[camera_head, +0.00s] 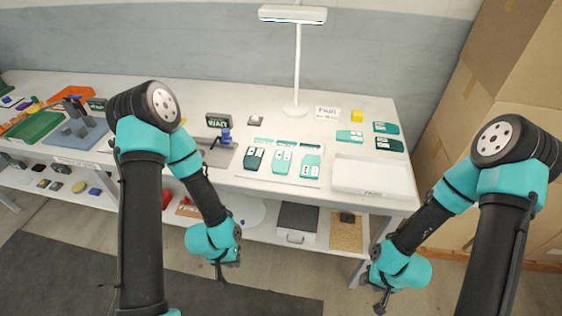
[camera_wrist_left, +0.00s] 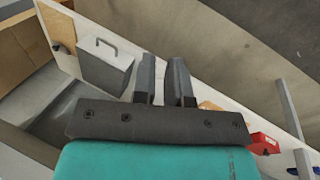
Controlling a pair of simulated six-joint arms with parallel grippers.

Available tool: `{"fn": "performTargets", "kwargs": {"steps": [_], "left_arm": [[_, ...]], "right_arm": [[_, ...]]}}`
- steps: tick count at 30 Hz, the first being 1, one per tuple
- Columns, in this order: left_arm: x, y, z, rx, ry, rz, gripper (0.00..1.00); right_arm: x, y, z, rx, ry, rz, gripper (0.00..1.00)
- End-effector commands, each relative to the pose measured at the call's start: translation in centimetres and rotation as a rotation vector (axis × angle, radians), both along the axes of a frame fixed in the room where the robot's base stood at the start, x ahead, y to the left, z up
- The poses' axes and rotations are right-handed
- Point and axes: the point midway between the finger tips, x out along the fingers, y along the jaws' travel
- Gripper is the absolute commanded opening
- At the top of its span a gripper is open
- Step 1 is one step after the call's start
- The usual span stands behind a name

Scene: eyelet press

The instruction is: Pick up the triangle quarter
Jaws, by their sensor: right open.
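I cannot single out the triangle quarter; the marks on the small pieces are too small to read. Several teal pieces with white labels lie on the table: a row on a white mat (camera_head: 276,178), one piece (camera_head: 349,136) behind the tray, and two darker ones (camera_head: 386,128) (camera_head: 389,144) at the right. My left gripper (camera_head: 220,272) hangs in front of the table, below its top; in the left wrist view its two fingers (camera_wrist_left: 164,82) stand apart with nothing between them. My right gripper (camera_head: 382,302) is open and empty, low in front of the table's right end.
A white tray (camera_head: 372,188) lies at the front right. A grey handled box (camera_head: 297,220) sits on the lower shelf, also in the left wrist view (camera_wrist_left: 104,66).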

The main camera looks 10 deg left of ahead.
Motion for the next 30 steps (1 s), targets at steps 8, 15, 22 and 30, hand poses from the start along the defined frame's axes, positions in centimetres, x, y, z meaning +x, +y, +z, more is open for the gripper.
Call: {"fn": "performTargets", "kwargs": {"steps": [8,15,22,30], "left_arm": [[0.0,0.0,0.0,0.0,0.0,0.0,0.4],[0.0,0.0,0.0,0.0,0.0,0.0,0.63],[0.0,0.0,0.0,0.0,0.0,0.0,0.85],[0.0,0.0,0.0,0.0,0.0,0.0,0.99]], "right_arm": [[0.0,0.0,0.0,0.0,0.0,0.0,0.43],[0.0,0.0,0.0,0.0,0.0,0.0,0.43],[0.0,0.0,0.0,0.0,0.0,0.0,0.43],[0.0,0.0,0.0,0.0,0.0,0.0,0.43]]}}
